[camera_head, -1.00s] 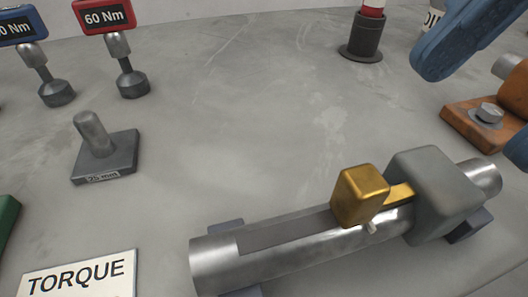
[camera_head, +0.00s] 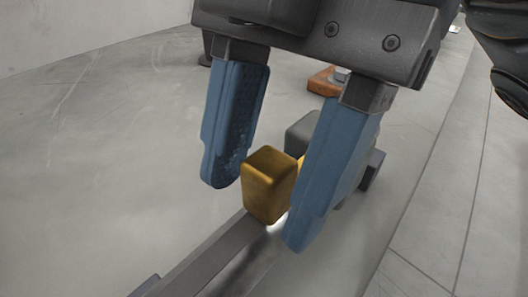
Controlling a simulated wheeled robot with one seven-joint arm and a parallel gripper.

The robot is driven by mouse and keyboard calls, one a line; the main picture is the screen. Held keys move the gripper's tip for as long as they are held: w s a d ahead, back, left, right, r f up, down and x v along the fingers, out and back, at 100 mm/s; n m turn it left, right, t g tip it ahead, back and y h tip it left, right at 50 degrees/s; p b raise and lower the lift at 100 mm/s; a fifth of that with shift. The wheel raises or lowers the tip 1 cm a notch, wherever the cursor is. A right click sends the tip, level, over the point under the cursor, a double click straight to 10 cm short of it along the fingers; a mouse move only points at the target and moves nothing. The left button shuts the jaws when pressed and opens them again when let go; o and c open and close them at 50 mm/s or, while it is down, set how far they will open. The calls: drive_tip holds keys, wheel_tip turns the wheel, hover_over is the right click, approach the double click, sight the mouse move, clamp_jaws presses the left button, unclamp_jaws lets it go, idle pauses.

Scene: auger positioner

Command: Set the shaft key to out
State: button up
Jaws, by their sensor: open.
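The shaft key (camera_head: 268,185) is a brass block standing up from the slot of a steel shaft (camera_head: 205,262). The grey block (camera_head: 302,133) on the shaft is right behind it, partly hidden by a finger. My gripper (camera_head: 255,212) has two blue fingers pointing down, one on each side of the brass block. It is open. A gap shows between the left finger and the block. The right finger overlaps the block's right edge in the view, so I cannot tell whether it touches.
An orange base (camera_head: 323,82) with a bolt stands behind the gripper. A dark support (camera_head: 372,168) holds the shaft's far end. The table's edge (camera_head: 412,190) runs along the right, with tiled floor beyond. The grey surface at left is clear.

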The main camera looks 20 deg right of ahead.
clamp_jaws()
idle(0.5)
